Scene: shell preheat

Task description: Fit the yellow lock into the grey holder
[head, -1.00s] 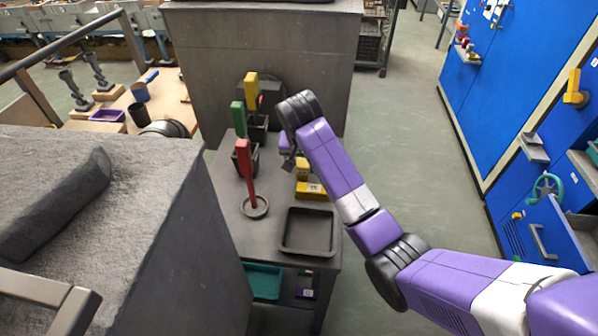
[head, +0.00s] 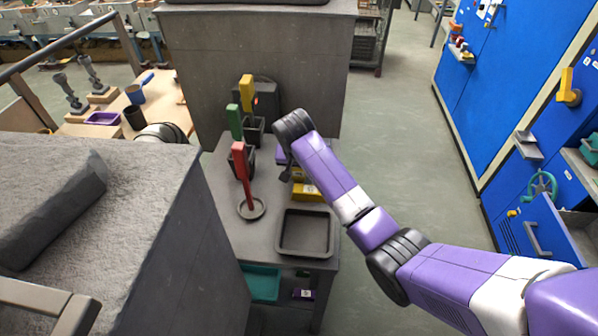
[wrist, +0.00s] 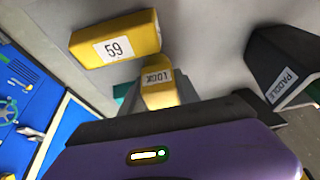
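The yellow lock (wrist: 158,88) is a small block with a lettered label, seen in the wrist view just beyond my gripper's dark front edge. Grey finger parts of my gripper (wrist: 160,103) show on both sides of its lower end, but whether they press on it is unclear. In the head view, my gripper (head: 287,172) points down over the dark table, partly hidden by my arm. A bit of yellow beside it (head: 298,174) appears to be the lock, behind a larger yellow block marked 59 (head: 309,193). I cannot tell which thing is the grey holder.
A dark box labelled PADDLE (wrist: 284,68) is at right in the wrist view. Red (head: 240,160), green (head: 234,122) and yellow (head: 246,92) paddles stand at the table's left. An empty dark tray (head: 305,251) is in front. Blue cabinets (head: 500,90) stand right across open floor.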

